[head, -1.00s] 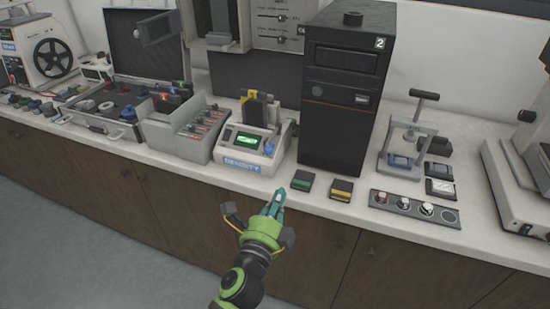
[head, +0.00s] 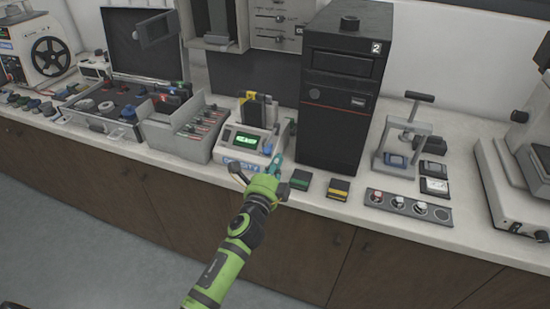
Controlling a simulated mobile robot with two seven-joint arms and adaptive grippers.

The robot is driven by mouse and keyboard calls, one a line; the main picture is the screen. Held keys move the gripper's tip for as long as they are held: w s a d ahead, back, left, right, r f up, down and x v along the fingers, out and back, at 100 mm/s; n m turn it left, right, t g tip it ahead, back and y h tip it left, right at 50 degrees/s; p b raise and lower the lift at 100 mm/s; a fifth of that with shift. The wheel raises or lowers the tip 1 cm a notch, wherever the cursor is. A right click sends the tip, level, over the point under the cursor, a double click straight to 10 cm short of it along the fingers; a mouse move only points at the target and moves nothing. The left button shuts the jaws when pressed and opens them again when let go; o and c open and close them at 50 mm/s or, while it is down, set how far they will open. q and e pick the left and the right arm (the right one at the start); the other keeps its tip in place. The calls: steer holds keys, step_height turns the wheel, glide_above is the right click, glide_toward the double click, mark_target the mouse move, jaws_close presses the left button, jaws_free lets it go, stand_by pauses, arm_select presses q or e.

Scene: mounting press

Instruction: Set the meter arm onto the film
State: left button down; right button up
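The density meter (head: 229,152) stands on the counter with a lit green display (head: 246,140). A dark upright part with yellow pieces (head: 257,109), which looks like the meter arm, rises at its back and appears raised. A blue knob (head: 267,150) sits at its front right. I cannot make out a film on it. My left gripper (head: 277,161) is at the meter's front right corner, its teal fingers pointing toward the meter. The fingers are partly hidden by its own body, so their opening and any contact are unclear. My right gripper is not in view.
A tall black tower (head: 338,120) stands close right of the meter. A grey bin of slides (head: 178,137) stands left. Green (head: 301,180) and yellow (head: 338,189) small blocks lie near the counter's front edge. A small press (head: 403,140) and knob strip (head: 408,206) are farther right.

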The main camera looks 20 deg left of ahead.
arm_select(q)
steer(key=shift+w+a, duration=0.1)
steer(key=shift+a, duration=0.05)
steer(key=shift+a, duration=0.15)
steer(key=shift+a+m+h, duration=0.3)
steer(key=shift+m+h, duration=0.1)
steer(key=shift+h, duration=0.3)
